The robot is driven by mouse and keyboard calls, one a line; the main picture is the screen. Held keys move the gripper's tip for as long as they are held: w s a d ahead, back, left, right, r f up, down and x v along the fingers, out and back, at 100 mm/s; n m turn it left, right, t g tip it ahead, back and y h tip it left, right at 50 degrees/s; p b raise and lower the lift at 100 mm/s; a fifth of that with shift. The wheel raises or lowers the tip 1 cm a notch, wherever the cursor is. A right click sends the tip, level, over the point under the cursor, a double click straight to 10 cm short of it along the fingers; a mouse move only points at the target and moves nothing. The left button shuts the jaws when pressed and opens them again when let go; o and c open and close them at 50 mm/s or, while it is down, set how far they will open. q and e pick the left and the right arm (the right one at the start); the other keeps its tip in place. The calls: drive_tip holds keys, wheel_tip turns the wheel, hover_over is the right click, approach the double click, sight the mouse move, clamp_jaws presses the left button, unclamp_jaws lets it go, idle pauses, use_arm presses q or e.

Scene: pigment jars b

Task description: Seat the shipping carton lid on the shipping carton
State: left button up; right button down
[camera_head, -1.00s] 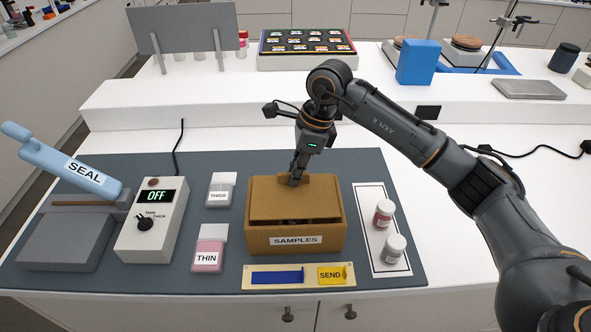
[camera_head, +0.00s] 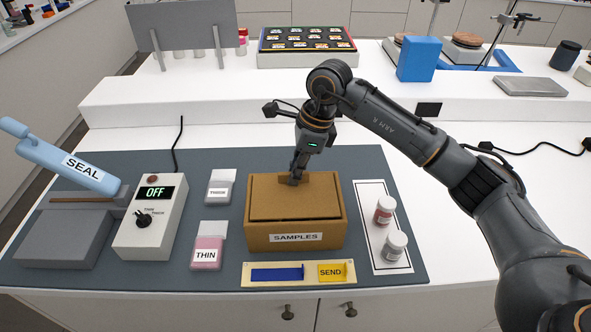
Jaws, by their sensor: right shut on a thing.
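The brown shipping carton (camera_head: 259,236) stands on the dark mat with a SAMPLES label on its front. My right gripper (camera_head: 295,181) points down at the lid's back edge, near the middle, and is shut on the lid there. The fingertips partly hide the grip point, and the lid's back edge is hard to judge. My left gripper is out of view.
Two small jars (camera_head: 384,210) stand on a white sheet right of the carton. THICK (camera_head: 220,188) and THIN (camera_head: 208,247) packs lie left of it, beside the control box (camera_head: 151,219) and sealer (camera_head: 65,238). A SEND strip (camera_head: 310,272) lies in front.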

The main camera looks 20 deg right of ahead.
drive_tip(key=shift+f, duration=0.2)
drive_tip(key=c, duration=1.3)
unclamp_jaws()
drive_tip(key=shift+c, duration=0.2)
drive_tip(key=shift+r+p, duration=1.25)
drive_tip(key=shift+r, duration=1.75)
drive_tip(key=shift+f, duration=0.1)
